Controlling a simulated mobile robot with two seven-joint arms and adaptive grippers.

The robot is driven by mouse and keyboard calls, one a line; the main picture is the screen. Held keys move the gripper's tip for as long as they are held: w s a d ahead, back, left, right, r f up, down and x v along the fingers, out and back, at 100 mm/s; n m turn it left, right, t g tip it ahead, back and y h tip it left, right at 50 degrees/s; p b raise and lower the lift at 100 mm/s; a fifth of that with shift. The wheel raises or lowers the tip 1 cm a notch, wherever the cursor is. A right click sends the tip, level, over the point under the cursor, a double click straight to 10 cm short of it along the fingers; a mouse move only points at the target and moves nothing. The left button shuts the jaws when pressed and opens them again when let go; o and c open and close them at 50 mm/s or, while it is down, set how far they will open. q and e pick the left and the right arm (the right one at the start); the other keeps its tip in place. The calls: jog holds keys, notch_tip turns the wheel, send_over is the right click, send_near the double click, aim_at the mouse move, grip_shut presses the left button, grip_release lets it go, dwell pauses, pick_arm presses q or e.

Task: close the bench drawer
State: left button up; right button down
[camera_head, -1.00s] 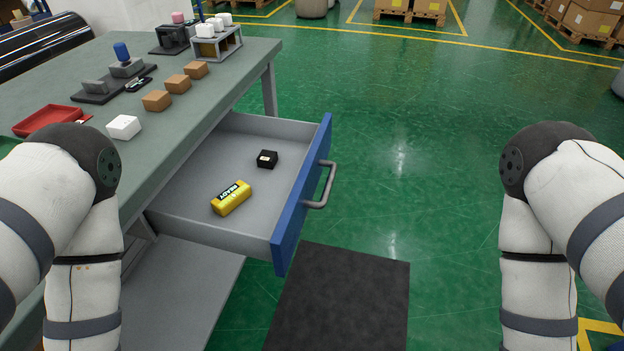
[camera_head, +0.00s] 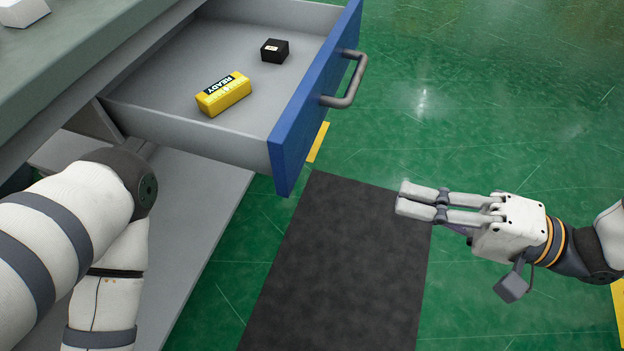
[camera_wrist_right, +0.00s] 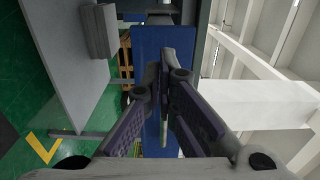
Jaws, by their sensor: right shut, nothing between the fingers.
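The bench drawer stands pulled out from the bench, with a blue front (camera_head: 310,105) and a grey curved handle (camera_head: 348,82). In the right wrist view the blue drawer front (camera_wrist_right: 150,50) lies ahead, beyond the shut fingertips (camera_wrist_right: 164,60). My left arm shows at the lower left, but its gripper is out of view.
The grey-green bench top (camera_head: 75,55) is at the upper left, with part of a white block (camera_head: 24,12) on it. A grey lower shelf (camera_head: 205,215) lies under the drawer. A dark mat (camera_head: 335,270) lies on the green floor, which is open to the right.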

aim_at(289, 169)
pick_arm(q)
jog(key=shift+s+f+b, duration=0.15)
jog(key=shift+f+b, duration=0.2)
jog(key=shift+b, duration=0.05)
pick_arm(e)
jog(key=x, duration=1.4)
jog(key=shift+s+r, duration=0.15)
jog(key=shift+s, duration=0.05)
